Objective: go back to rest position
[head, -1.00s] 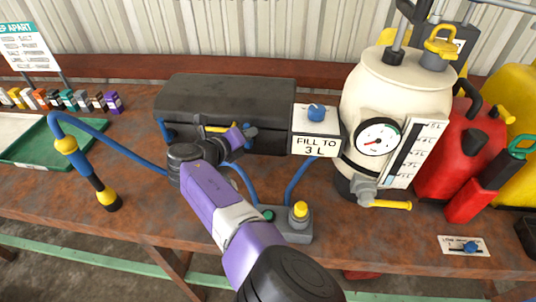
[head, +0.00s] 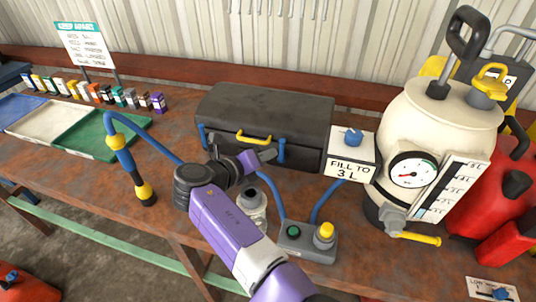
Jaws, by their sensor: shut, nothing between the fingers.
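My purple and black arm reaches up from the bottom of the head view. My gripper (head: 262,155) is shut and empty in front of the black toolbox (head: 265,112), near its yellow handle (head: 254,138). I cannot tell whether it touches the box. Part of a pale, rounded object (head: 252,210) shows just behind my arm; the arm hides the rest.
A cream sprayer tank (head: 445,125) with a gauge stands right of a "FILL TO 3 L" sign (head: 350,169). Red cans (head: 500,205) stand at far right. A grey button box (head: 305,245) and a blue hose (head: 150,150) flank my arm. Trays (head: 75,145) lie left.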

